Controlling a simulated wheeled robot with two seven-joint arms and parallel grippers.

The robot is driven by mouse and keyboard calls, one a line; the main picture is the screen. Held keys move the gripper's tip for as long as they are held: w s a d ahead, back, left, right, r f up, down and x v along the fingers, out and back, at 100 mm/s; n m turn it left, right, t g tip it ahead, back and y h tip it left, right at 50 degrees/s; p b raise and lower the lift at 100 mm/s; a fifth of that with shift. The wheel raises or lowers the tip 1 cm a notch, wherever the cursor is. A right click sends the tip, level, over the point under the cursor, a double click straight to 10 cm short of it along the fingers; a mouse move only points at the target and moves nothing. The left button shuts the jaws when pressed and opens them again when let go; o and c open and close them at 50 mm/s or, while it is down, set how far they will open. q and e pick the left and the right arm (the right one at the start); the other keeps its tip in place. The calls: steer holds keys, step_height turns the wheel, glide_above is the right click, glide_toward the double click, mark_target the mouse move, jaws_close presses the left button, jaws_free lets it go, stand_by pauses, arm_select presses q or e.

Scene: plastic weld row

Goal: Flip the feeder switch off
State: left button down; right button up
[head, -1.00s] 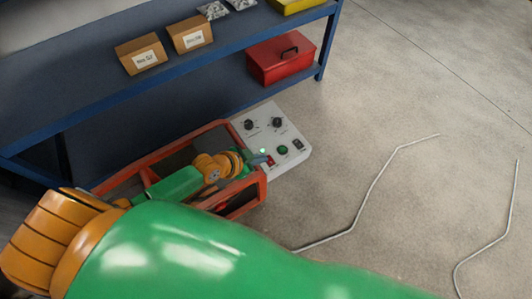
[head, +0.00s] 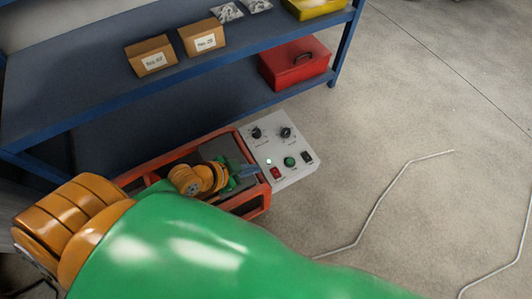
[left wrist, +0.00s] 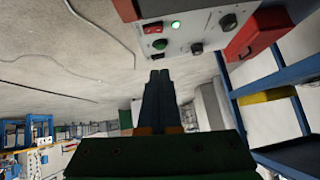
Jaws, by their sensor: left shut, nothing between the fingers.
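A white control panel (head: 300,176) fronts an orange-framed machine on the floor. It carries a red switch (head: 276,173), a black switch (head: 307,157), a green button (head: 289,161) and two black knobs. A small green lamp (head: 268,161) is lit beside the red switch. The labels are too small to tell which switch is the feeder's. My left gripper (head: 252,171) is shut and empty, its tips just left of the red switch and apart from it. In the left wrist view the closed fingers (left wrist: 160,76) point toward the panel (left wrist: 205,22). My right gripper is out of view.
The orange frame (head: 255,206) lies under and around my left gripper. A blue shelf (head: 90,115) with cardboard boxes (head: 202,38) and a red toolbox (head: 296,63) stands behind. Bent pale rods or lines (head: 385,195) lie on the open floor to the right.

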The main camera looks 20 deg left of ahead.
arm_select(q)
steer(key=shift+w+a+f, duration=0.1)
steer(key=shift+w, duration=0.15)
steer(key=b, duration=0.5)
glide_above(276, 173)
steer(key=s+a, duration=0.1)
step_height(276, 173, down, 7)
steer(key=shift+a+f, duration=0.1)
steer(key=f, duration=0.1)
steer(key=f+b, duration=0.1)
steer(key=shift+a+f, duration=0.2)
steer(key=shift+f, duration=0.1)
steer(key=shift+f+b, duration=0.25)
steer(key=shift+b, duration=0.1)
steer(key=shift+f, duration=0.1)
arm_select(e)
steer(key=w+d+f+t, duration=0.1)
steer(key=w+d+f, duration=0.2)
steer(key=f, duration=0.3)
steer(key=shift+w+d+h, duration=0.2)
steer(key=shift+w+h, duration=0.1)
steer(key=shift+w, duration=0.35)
